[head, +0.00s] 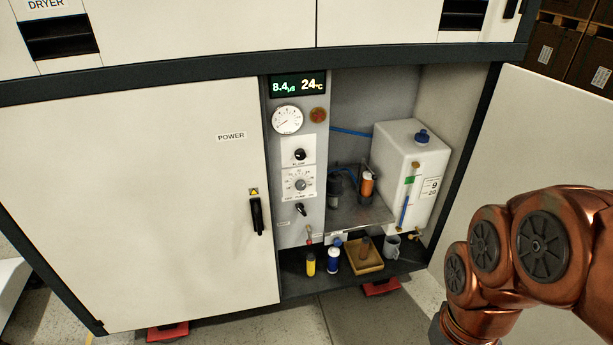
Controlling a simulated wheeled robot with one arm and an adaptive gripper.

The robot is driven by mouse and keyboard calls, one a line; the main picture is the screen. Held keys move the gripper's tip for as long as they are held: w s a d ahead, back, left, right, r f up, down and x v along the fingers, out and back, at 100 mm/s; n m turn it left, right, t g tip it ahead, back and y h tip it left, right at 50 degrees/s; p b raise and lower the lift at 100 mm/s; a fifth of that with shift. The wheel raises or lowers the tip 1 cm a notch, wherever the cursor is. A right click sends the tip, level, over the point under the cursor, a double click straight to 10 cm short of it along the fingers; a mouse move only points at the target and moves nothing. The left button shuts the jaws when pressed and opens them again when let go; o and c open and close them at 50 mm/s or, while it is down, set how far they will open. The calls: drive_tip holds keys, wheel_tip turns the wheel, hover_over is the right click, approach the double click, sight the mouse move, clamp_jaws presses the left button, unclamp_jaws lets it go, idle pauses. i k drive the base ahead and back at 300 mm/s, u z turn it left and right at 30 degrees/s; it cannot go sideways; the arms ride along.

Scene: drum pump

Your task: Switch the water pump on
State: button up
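The water pump appears to be the small unit with an orange part (367,185) on a metal shelf (358,213) inside the open cabinet bay; I cannot tell if it runs. A grey control panel (311,240) stands to its left. It carries a lit display (298,86) reading 8.4 and 24 °C, a round gauge (287,120), and a dark orange-brown round lamp or button (318,115). Below are a black knob (300,155), a dial with a scale (300,184) and a tilted black switch handle (300,209). Their labels are too small to read. My gripper is out of view.
A white tank (409,165) with a blue cap fills the bay's right side. Bottles (310,264), a tan tray (363,259) and a grey mug (391,246) stand on the bay floor. A closed POWER door (140,210) is left; an open door (540,130) is right, behind my copper arm.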

sight(300, 206)
drive_tip(key=k, duration=1.2)
drive_tip(key=u, duration=0.65)
drive_tip(key=i, duration=0.35)
drive_tip(key=u, duration=0.75)
drive_tip(key=i, duration=1.05)
drive_tip(key=z, duration=0.15)
